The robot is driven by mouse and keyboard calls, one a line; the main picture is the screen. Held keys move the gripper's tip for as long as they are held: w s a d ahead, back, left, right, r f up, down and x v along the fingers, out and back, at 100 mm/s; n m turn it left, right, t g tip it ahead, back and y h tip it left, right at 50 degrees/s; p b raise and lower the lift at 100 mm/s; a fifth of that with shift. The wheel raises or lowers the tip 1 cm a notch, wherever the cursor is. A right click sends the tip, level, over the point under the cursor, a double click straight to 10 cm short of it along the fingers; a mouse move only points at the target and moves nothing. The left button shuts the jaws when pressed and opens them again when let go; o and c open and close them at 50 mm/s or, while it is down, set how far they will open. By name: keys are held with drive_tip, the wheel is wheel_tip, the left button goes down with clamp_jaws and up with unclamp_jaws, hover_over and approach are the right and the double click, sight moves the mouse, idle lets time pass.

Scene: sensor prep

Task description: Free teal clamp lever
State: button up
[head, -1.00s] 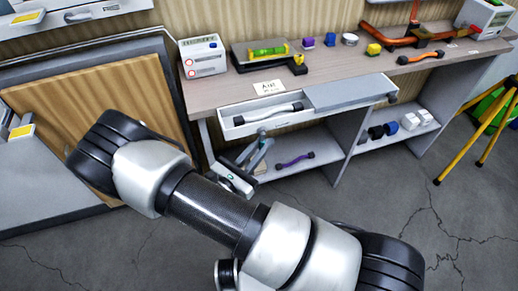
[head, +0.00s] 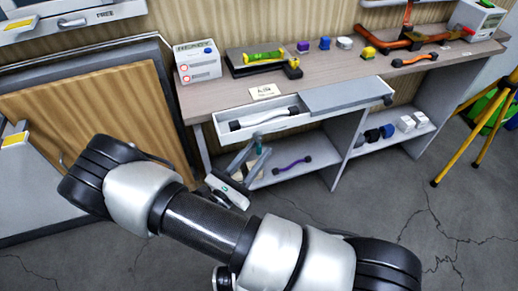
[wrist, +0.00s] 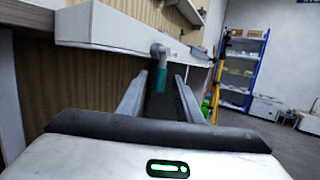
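The teal clamp lever (wrist: 161,80) hangs from a grey knob-like fitting below the open drawer's front edge in the wrist view. In the head view a small teal spot (head: 258,148) shows between my fingers, below the drawer. My gripper (wrist: 161,76) is open, with one finger on each side of the teal part as seen from the wrist. The fingers look apart from it. How deep the lever sits between them I cannot tell. In the head view my gripper (head: 262,147) points up toward the drawer's underside.
The open drawer (head: 222,126) holds a white, black-ended bar (head: 263,119) and overhangs my fingers. A shelf below carries a purple bar (head: 292,166). The workbench (head: 340,75) holds several small items. A yellow tripod (head: 478,130) stands right. The floor before the bench is clear.

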drive_tip(key=v, duration=1.5)
drive_tip(key=shift+s+a+f, duration=0.15)
drive_tip(key=shift+s+a, duration=0.05)
drive_tip(key=shift+s, duration=0.05)
drive_tip(key=d+r+m+g+y, duration=0.9)
drive_tip(key=d+r+m+g, duration=0.8)
drive_tip(key=r+m, duration=0.45)
drive_tip(key=s+d+r+m+t+y+p, duration=0.1)
drive_tip(key=d+r+m+t+y+p, duration=0.1)
drive_tip(key=r+p, duration=0.8)
drive_tip(key=s+d+r+m+t+y+p, duration=0.2)
drive_tip(key=r+m+t+p, duration=0.2)
drive_tip(key=r+p, duration=0.6)
wheel_tip(320, 180, up, 10)
drive_tip(key=shift+s+d+f+t+p, duration=0.1)
drive_tip(key=shift+s+d+t+p, duration=0.15)
drive_tip(key=shift+t+p, duration=0.15)
